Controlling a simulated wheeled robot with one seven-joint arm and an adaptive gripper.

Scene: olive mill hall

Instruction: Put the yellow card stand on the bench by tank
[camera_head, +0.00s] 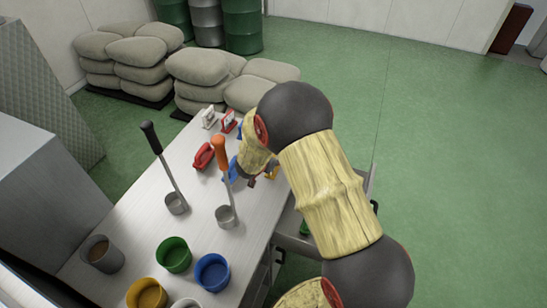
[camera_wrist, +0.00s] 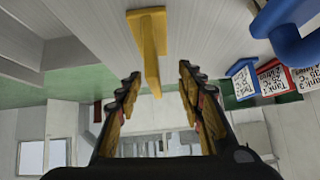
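The yellow card stand (camera_wrist: 151,66) stands on the bench (camera_wrist: 205,22), its foot toward the top of the wrist view. Its upright reaches toward the gap between the fingertips, with space visible on both sides. My gripper (camera_wrist: 160,76) is open and empty. In the head view a small yellow part of the stand (camera_head: 275,172) shows beside my gripper (camera_head: 261,179), low over the bench's right side; my arm hides much of it. Blue (camera_wrist: 243,82), red (camera_wrist: 272,79) and white (camera_wrist: 307,78) card stands carry tank labels.
A blue object (camera_wrist: 284,28) is close to the right finger's side. A red object (camera_head: 204,156), two ladles (camera_head: 226,215) and several cups (camera_head: 173,254) stand on the bench. Sacks (camera_head: 140,60) are stacked behind; green floor is free at right.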

